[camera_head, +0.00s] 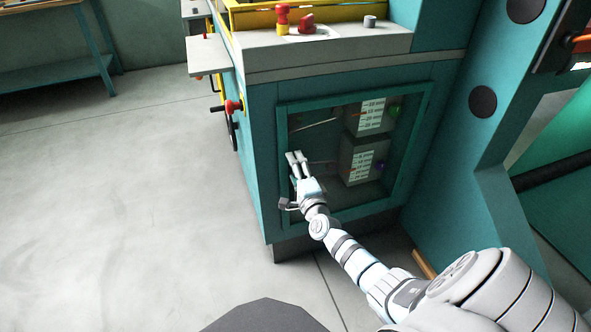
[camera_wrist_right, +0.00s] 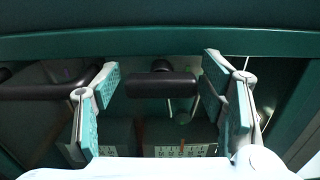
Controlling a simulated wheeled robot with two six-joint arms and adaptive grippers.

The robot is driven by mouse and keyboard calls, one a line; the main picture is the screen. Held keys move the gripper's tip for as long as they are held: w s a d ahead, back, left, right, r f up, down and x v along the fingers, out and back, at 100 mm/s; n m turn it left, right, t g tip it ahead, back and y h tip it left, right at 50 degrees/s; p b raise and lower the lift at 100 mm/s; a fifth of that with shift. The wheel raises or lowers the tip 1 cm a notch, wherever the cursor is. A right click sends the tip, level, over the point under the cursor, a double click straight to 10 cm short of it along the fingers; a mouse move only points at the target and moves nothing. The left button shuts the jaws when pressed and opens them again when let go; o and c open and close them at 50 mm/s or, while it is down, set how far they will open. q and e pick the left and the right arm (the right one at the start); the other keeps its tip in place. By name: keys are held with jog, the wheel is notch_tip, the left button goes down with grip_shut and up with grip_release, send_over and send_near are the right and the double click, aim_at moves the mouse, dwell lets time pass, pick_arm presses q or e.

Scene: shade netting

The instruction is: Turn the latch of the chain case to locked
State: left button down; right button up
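The teal case (camera_head: 262,150) has a framed window (camera_head: 428,105) in its front, and scale-marked boxes show behind it. My right gripper (camera_head: 296,157) is at the left side of this window and hides what lies behind its fingers. In the right wrist view, my right gripper (camera_wrist_right: 160,80) is open, with its two padded fingers spread apart. A short dark bar with a round hub, which looks like the latch handle (camera_wrist_right: 160,88), lies crosswise between the fingers. I see a gap at either end of it. My left gripper is not in view.
A red knob (camera_head: 282,14) and a grey block (camera_head: 370,21) stand on the ledge above the case. A red-and-black handwheel (camera_head: 233,107) sticks out from its left side. A dark bar (camera_wrist_right: 45,88) shows left of the fingers. The floor (camera_head: 120,200) at left is clear.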

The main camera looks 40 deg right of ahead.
jog(key=shift+s, duration=0.15)
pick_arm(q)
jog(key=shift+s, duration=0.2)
pick_arm(e)
jog(key=v, duration=1.1)
jog(key=shift+s, duration=0.35)
jog(key=shift+a, duration=0.1)
